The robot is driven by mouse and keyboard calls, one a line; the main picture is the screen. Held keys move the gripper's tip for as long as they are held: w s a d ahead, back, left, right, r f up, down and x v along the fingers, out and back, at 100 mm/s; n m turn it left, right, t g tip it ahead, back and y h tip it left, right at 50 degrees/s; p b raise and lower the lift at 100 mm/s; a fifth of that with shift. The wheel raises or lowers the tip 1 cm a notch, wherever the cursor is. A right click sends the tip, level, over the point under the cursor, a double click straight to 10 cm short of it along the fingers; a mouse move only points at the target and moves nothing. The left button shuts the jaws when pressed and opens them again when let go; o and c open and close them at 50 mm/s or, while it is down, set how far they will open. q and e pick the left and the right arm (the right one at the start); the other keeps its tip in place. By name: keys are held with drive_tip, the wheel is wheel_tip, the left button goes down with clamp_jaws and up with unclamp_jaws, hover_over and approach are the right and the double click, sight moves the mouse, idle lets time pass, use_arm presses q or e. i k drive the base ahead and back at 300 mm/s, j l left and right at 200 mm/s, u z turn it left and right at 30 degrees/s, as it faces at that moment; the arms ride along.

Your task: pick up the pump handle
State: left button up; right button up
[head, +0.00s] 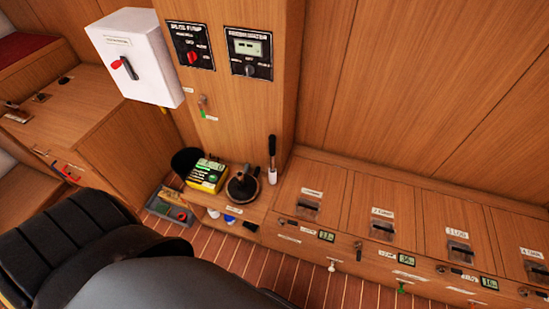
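What looks like the pump handle (272,152) is a slim black grip, standing nearly upright at the right end of a low wooden shelf, against the wooden post. Its lower end is at a small white holder or sleeve (272,176); I cannot tell how it is held. Just left of it sits a dark round pump-like body (243,187) with a short raised stub. Neither of my grippers shows in the head view.
A yellow-green box (207,176) and a black bin (186,160) stand left of the pump. A grey tray (169,211) holds small items. Labelled wooden lockers (381,212) run to the right. A white switch box (134,55) hangs above. Striped floor (300,275) lies in front.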

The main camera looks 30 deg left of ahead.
sight(272, 138)
drive_tip(key=u, duration=1.35)
